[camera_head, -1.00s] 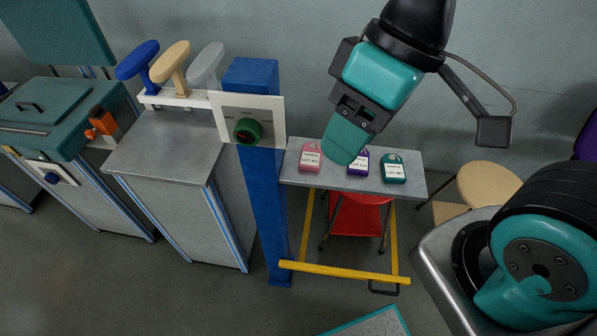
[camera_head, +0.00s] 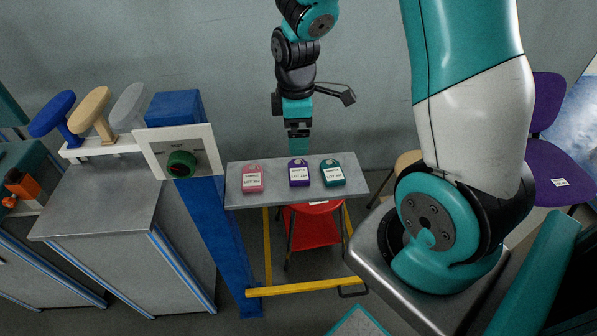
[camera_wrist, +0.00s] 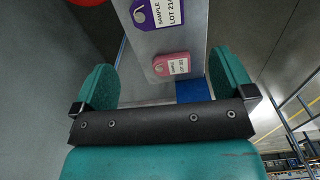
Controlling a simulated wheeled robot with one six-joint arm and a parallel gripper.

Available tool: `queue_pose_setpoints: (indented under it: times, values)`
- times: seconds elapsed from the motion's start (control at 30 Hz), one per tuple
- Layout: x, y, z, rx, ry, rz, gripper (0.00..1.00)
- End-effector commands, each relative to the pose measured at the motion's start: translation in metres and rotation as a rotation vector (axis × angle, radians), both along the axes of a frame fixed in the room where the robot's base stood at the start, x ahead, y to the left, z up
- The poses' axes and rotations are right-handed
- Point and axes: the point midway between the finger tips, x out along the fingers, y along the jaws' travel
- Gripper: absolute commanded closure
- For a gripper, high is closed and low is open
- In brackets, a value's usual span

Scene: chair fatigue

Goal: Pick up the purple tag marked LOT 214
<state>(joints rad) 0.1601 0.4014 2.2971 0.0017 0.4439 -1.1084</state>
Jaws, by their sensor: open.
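The purple tag (camera_head: 299,173) lies on the small grey shelf table (camera_head: 240,198), between a pink tag (camera_head: 252,178) on its left and a teal tag (camera_head: 332,173) on its right. Its white label reads SAMPLE LOT 214 in the wrist view (camera_wrist: 158,14), where the tag is cut by the top edge. My gripper (camera_head: 299,145) is above the far side of the table, behind the purple tag in the head view. In the wrist view its two teal fingers stand wide apart with nothing between them (camera_wrist: 165,85). The pink tag shows there too (camera_wrist: 172,65).
A blue post (camera_head: 190,200) with a white dial panel (camera_head: 205,145) stands left of the table. Left of it is a grey cabinet (camera_head: 110,190) with several knobbed handles on a rack. A red stool (camera_head: 313,228) is under the table, and a purple chair (camera_head: 560,170) is at right.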

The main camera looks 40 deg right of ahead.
Motion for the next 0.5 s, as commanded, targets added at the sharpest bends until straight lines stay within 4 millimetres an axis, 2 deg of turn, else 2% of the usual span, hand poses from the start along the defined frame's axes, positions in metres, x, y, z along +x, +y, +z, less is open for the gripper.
queue_pose_setpoints:
  times: [0.03, 0.2, 0.5]
  values:
    - [-0.001, 0.000, -0.013, 0.001, 0.007, 0.000, 0.00]
    - [-0.001, 0.001, -0.047, 0.002, 0.005, 0.001, 0.00]
    - [0.000, 0.001, -0.072, 0.001, 0.002, 0.000, 0.00]
